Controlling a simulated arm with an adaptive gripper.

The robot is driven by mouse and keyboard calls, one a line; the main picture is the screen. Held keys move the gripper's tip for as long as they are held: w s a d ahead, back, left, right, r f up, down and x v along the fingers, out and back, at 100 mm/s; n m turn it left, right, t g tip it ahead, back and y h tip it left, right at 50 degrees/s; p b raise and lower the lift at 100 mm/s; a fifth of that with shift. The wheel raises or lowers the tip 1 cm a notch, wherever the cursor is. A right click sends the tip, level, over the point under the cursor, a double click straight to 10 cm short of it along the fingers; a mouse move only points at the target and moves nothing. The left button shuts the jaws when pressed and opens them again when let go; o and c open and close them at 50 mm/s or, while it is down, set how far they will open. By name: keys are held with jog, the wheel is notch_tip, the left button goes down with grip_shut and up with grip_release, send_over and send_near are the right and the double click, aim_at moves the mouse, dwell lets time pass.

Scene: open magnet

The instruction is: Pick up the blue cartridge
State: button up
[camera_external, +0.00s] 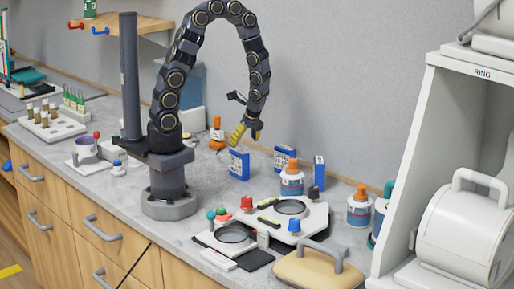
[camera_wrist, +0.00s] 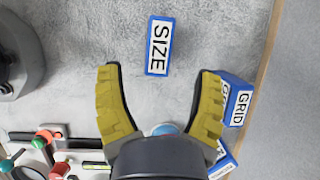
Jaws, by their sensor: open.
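Several blue box-shaped cartridges with white labels stand on the grey counter. One, labelled SIZE (camera_wrist: 159,45), lies ahead of my fingertips in the wrist view, centred between them and apart from both. Another, labelled GRID (camera_wrist: 237,103), is beside the right finger, with a third (camera_wrist: 223,162) below it, partly hidden. In the external view, one blue cartridge (camera_external: 239,164) stands just below my gripper (camera_external: 245,133); two more, a middle one (camera_external: 284,157) and a right one (camera_external: 319,172), stand farther right. My gripper, with yellow ribbed fingers, is open and empty above the counter.
An orange-capped bottle (camera_external: 217,133) stands left of the nearest cartridge. A blue-labelled bottle (camera_external: 292,181) stands close to the other two. A white device with round plates (camera_external: 297,229) sits in front. A wall runs behind the counter.

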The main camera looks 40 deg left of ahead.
aim_at(240, 151)
jog(key=shift+a+f, duration=0.1)
jog(key=shift+f, duration=0.6)
jog(key=x, duration=0.4)
jog(key=shift+s+a, duration=0.1)
jog(key=shift+a, duration=0.25)
jog(key=shift+x, duration=1.2)
jog(key=shift+d, duration=0.1)
grip_shut()
